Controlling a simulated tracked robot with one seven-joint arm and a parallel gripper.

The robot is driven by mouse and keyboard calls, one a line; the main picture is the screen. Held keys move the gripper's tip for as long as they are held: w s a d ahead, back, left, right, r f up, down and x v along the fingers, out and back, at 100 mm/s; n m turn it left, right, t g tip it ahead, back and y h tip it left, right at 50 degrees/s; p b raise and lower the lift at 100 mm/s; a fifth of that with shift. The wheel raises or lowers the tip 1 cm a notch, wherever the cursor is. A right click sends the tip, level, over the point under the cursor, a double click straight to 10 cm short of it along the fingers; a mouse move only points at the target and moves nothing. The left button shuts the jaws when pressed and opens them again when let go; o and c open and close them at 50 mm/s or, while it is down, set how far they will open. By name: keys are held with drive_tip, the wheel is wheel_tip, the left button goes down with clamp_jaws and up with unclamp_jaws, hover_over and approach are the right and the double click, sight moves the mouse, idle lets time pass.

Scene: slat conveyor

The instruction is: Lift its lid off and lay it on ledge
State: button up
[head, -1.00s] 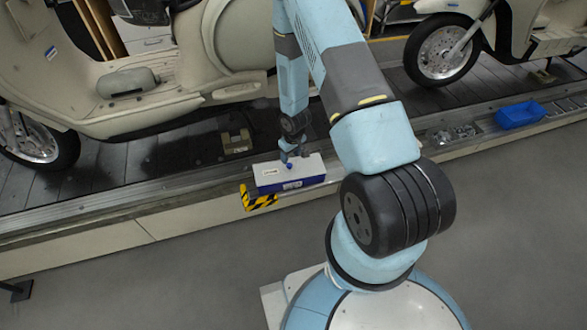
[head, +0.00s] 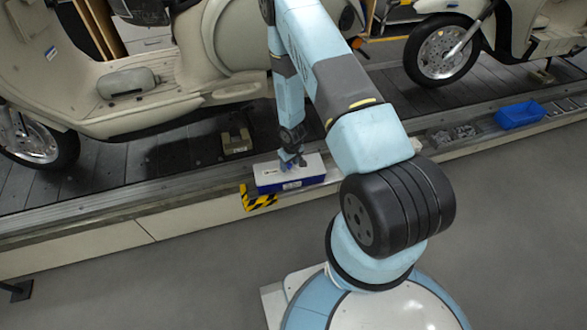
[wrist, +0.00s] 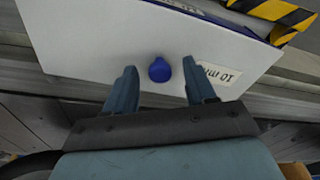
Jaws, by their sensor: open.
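A box with a white lid (head: 270,175) and blue sides (head: 292,186) sits on the conveyor's front ledge (head: 215,199). In the wrist view the white lid (wrist: 100,45) fills much of the picture, with a blue knob (wrist: 159,69) on it and a label to the right. My gripper (head: 293,162) is over the lid in the head view. In the wrist view my gripper (wrist: 161,84) is open, with one finger on each side of the knob and a gap to both. I cannot tell how far the fingertips are above the lid.
Yellow-black tape (head: 258,201) marks the ledge by the box's left front. A blue bin (head: 520,115) and a tray of small parts (head: 453,134) lie farther right. Cream scooters (head: 150,70) stand on the slats behind. The ledge left of the tape looks clear.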

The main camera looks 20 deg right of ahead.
drive_tip(key=shift+c, duration=0.4)
clamp_jaws()
